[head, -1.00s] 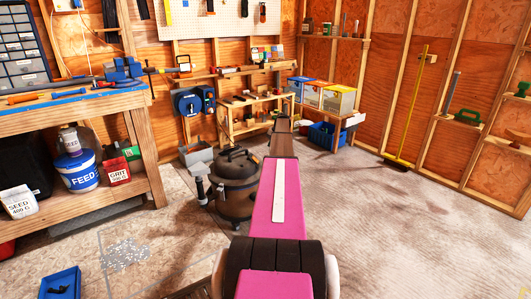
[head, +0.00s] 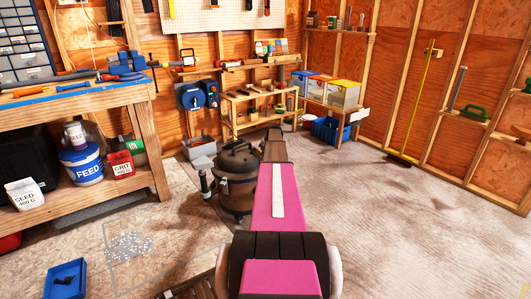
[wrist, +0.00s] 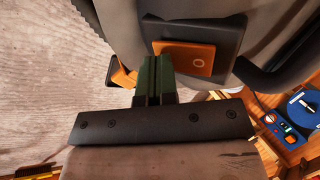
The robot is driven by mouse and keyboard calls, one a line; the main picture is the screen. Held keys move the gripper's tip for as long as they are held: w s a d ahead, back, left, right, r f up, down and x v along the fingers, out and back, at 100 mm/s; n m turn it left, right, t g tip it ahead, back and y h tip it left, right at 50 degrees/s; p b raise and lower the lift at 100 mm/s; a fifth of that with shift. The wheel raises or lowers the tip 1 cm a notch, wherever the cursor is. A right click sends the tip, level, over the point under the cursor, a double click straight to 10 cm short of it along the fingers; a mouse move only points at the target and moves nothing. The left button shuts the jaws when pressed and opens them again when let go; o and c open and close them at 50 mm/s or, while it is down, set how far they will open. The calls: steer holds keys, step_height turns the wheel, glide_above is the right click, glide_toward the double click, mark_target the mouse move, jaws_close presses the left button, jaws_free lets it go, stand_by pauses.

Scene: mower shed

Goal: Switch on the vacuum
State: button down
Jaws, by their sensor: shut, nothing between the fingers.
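The vacuum (head: 236,190) is a dark, round canister standing on the floor just left of my outstretched arm in the head view. In the wrist view its grey body (wrist: 120,22) fills the top, with an orange rocker switch (wrist: 197,62) set in a dark frame. The switch shows an "O" mark at its right part. My gripper (wrist: 157,62) is shut and empty, its green-black fingers pointing at the left end of the switch. They overlap the switch's edge in the picture; I cannot tell whether they touch it. In the head view the fingers are hidden behind my arm.
A second orange part (wrist: 123,77) shows left of the fingers. A workbench (head: 150,150) stands at the left, with a blue tray (head: 66,282) and spilled bits (head: 130,247) on the floor before it. Low shelves (head: 240,112) stand behind the vacuum.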

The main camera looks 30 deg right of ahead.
steer(key=shift+w+a+f, duration=0.1)
steer(key=shift+w+f, duration=0.05)
steer(key=shift+f, duration=0.15)
steer(key=shift+r, duration=0.2)
steer(key=shift+r, duration=0.65)
